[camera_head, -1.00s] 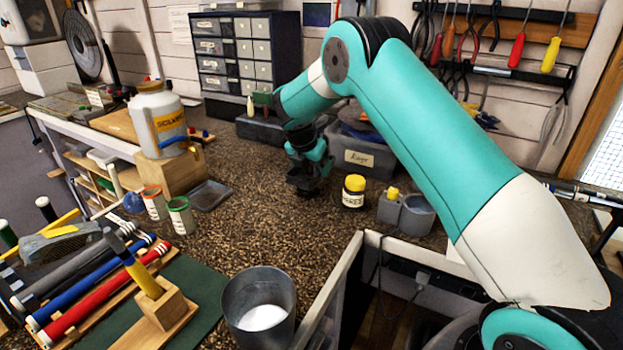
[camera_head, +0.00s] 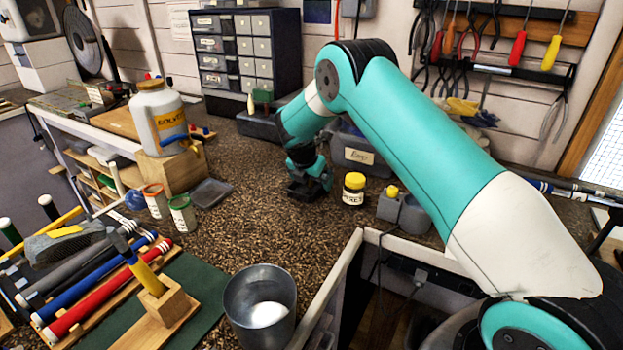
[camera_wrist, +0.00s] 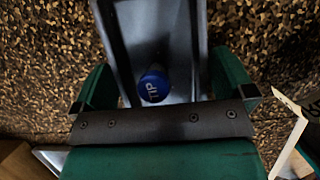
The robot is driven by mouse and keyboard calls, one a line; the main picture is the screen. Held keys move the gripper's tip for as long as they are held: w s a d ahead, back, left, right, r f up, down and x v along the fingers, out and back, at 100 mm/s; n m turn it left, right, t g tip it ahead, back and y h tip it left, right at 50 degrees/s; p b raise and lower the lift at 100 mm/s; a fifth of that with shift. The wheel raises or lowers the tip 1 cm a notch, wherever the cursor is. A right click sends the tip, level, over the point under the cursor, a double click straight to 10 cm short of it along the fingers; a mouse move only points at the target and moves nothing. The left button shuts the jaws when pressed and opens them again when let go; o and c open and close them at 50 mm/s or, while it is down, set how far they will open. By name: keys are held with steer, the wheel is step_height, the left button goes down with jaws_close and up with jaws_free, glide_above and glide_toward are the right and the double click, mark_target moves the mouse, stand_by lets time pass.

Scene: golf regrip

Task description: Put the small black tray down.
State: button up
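My gripper (camera_head: 308,188) is low over the speckled bench top, left of a small yellow-lidded jar. In the wrist view its two green fingers (camera_wrist: 160,85) stand against the two sides of a small black tray (camera_wrist: 185,30), shut on it. A blue round cap marked TIP (camera_wrist: 153,86) is inside the tray. In the head view the tray is mostly lost in the dark shape of the gripper. I cannot tell whether its underside touches the bench.
Another dark shallow tray (camera_head: 211,193) lies to the left, beside two small cans (camera_head: 182,214). The yellow-lidded jar (camera_head: 353,190) and a grey holder (camera_head: 404,210) stand to the right. A labelled grey bin (camera_head: 362,155) is behind. Bench top in front is clear.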

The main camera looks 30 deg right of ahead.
steer(key=s+a+r+m+y+b, duration=0.1)
steer(key=s+a+r+m, duration=0.1)
steer(key=s+a+r, duration=0.45)
steer(key=s+a+r+m+y+b, duration=0.1)
steer(key=s+a+r+m, duration=0.25)
steer(key=r, duration=0.65)
steer(key=s+a+r+m+g+y, duration=0.1)
steer(key=s+a+m+y, duration=0.1)
steer(key=s, duration=0.9)
steer(key=s+a+r+m+y, duration=0.2)
steer(key=s+a+m, duration=0.3)
steer(key=s, duration=0.6)
steer(key=s+a+r+m+g+y, duration=0.1)
steer(key=s+m, duration=0.4)
steer(key=s, duration=0.6)
steer(key=a+y, duration=0.1)
steer(key=a, duration=0.1)
steer(key=shift+a+r+g, duration=0.3)
steer(key=shift+a+r, duration=0.05)
steer(key=shift+r, duration=0.05)
